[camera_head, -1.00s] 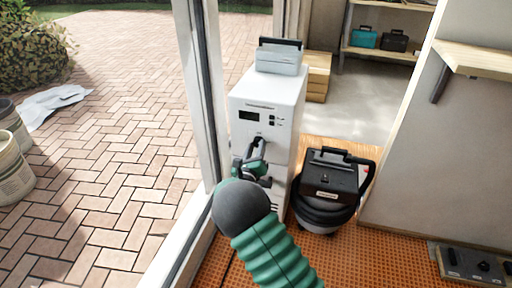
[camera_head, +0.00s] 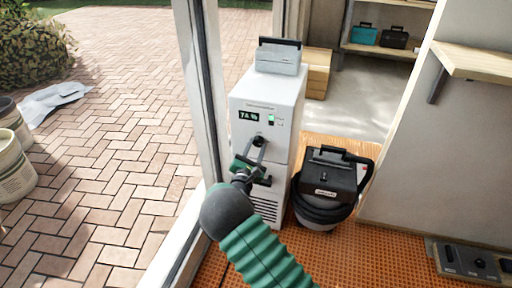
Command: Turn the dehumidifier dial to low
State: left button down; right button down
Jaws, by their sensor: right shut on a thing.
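The dehumidifier (camera_head: 289,92) is a tall white cabinet by the door frame. Its small dark display (camera_head: 248,116) is lit with characters, and a green light shows at its right. A dark round dial (camera_head: 258,139) sits on the front below the display. My right gripper (camera_head: 257,145), on a green ribbed arm from below, has its fingers shut on the dial. The fingers partly cover it, so its pointer and setting cannot be read. My left gripper is not in view.
A black and grey vacuum (camera_head: 328,178) stands close to the dehumidifier's right. A grey case (camera_head: 279,57) sits on top of it. The door frame (camera_head: 203,100) rises close on the left. Orange matting (camera_head: 335,262) covers the floor in front.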

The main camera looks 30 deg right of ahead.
jog(key=shift+a+f+m, duration=0.1)
jog(key=shift+f+m, duration=0.2)
jog(key=shift+m, duration=0.7)
jog(key=c, duration=1.2)
grip_release()
jog(key=shift+o, duration=1.2)
jog(key=shift+r, duration=0.15)
